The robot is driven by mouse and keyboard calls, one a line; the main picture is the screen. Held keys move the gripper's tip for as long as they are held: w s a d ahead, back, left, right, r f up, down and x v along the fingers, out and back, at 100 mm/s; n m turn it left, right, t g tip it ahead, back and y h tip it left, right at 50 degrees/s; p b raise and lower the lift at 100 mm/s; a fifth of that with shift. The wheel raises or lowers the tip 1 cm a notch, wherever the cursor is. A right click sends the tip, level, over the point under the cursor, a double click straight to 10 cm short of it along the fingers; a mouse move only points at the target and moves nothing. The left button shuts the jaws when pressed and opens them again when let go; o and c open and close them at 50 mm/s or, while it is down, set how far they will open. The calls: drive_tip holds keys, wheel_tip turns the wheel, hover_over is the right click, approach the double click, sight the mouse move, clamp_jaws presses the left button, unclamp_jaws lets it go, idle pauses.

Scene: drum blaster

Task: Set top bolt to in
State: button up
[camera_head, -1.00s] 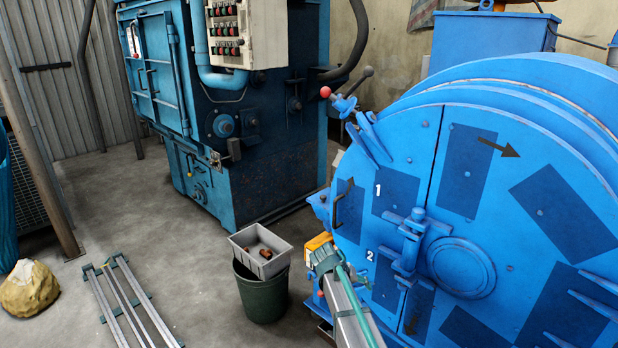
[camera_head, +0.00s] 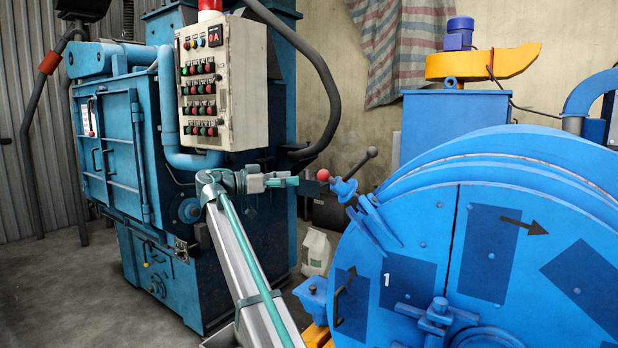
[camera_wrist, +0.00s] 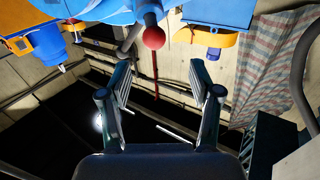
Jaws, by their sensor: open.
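The top bolt (camera_head: 345,188) is a blue fitting with a red ball knob (camera_head: 323,175), on the upper left edge of the blue drum's round door (camera_head: 450,270). The red knob (camera_wrist: 153,38) is also in the wrist view, above and between my two fingers. My gripper (camera_head: 298,183) points right toward the knob from its left in the head view. In the wrist view my gripper (camera_wrist: 159,75) is open, with nothing between its fingers. The knob appears beyond the fingertips; I cannot tell the exact gap.
A dark ball-ended lever (camera_head: 362,160) rises just right of the knob. A blue machine (camera_head: 160,180) with a beige control box (camera_head: 222,85) stands behind my arm on the left. A striped cloth (camera_head: 400,50) hangs on the back wall. A white bag (camera_head: 316,252) stands below.

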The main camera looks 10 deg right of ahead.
sight(324, 175)
drive_tip(key=shift+m, duration=0.4)
drive_tip(key=x, duration=0.7)
drive_tip(key=s+p+x, duration=0.1)
drive_tip(key=x, duration=0.3)
drive_tip(key=shift+w+d, duration=0.1)
drive_tip(key=shift+d, duration=0.2)
clamp_jaws()
